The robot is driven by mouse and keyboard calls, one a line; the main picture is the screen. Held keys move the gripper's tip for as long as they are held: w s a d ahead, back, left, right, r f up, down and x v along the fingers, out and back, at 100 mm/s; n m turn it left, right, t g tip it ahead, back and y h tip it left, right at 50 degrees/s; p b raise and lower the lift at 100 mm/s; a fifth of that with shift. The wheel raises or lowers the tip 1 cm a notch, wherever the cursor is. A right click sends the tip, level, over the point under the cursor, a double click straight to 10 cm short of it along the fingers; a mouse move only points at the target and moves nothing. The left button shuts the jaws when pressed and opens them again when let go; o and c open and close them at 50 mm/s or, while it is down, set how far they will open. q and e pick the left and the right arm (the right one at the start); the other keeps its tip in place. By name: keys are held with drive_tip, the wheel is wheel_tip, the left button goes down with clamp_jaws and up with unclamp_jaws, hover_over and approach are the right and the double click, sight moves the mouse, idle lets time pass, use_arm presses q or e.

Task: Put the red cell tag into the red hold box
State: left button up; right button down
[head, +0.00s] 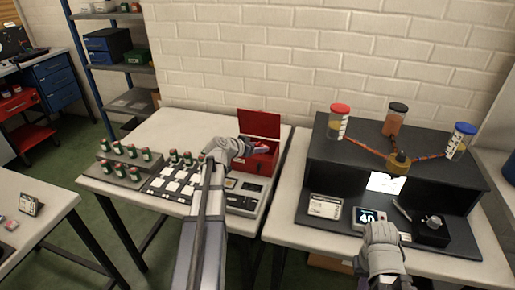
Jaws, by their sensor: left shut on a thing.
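The red hold box (264,165) stands with its lid (259,123) open on a grey device at the right side of the middle table. My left gripper (250,149) is over the box opening, its fingers shut on a small reddish tag (262,148), which looks like the red cell tag. The tag is small, and I cannot tell whether it touches the box. My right gripper (380,236) is in front of the dark console, and its fingers are too unclear to tell open from shut.
Several small dark vials with red and white marks (130,151) stand in a rack left of the box, beside a panel of white squares (177,183).

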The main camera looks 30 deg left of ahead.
use_arm(q)
drive_tip(key=shift+f, duration=0.35)
drive_tip(key=o, duration=1.3)
drive_tip(key=shift+r, duration=0.3)
drive_tip(key=shift+r+p, duration=0.5)
drive_tip(key=shift+p, duration=0.1)
drive_tip(key=p+v, duration=0.5)
drive_tip(key=v, duration=0.6)
drive_tip(key=shift+s, duration=0.45)
